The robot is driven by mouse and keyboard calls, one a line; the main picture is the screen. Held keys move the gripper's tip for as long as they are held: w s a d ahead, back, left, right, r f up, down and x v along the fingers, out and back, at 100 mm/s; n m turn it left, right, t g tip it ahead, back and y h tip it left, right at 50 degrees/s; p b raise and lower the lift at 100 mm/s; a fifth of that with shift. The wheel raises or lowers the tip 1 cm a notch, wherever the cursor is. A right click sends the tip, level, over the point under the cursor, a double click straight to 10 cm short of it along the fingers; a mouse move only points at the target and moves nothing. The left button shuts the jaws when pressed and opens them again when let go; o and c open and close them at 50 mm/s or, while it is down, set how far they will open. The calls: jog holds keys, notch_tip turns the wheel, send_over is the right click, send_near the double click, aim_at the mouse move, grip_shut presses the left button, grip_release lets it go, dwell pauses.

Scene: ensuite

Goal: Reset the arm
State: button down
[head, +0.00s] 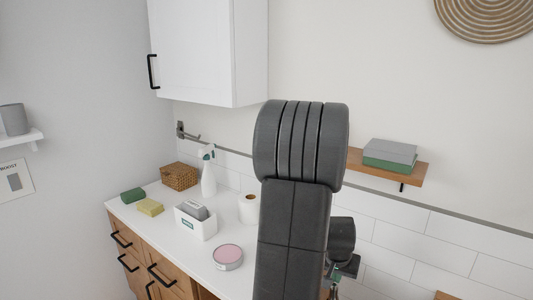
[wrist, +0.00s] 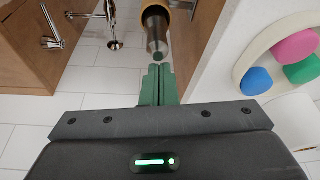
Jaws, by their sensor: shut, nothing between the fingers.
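My arm rises through the middle of the head view and hides part of the counter and wall behind it. My gripper shows in the wrist view, with its green fingers (wrist: 158,86) together and nothing between them. In the head view only a small green part of it shows low beside the arm, mostly hidden by my dark links. In the wrist view, a metal cylinder with a yellowish collar (wrist: 156,30) appears just beyond the fingertips; I cannot tell whether they touch.
The white counter (head: 178,233) holds a wicker basket (head: 179,176), spray bottle (head: 208,175), white box (head: 195,221), paper roll (head: 249,208) and pink-topped tin (head: 228,256). A wall shelf (head: 411,174) bears stacked boxes (head: 390,154). A white cabinet (head: 205,50) hangs above. Chrome fittings (wrist: 112,28) show in the wrist view.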

jog(key=shift+w+f, duration=0.1)
jog(key=shift+f, duration=0.25)
jog(key=shift+w+d, duration=0.15)
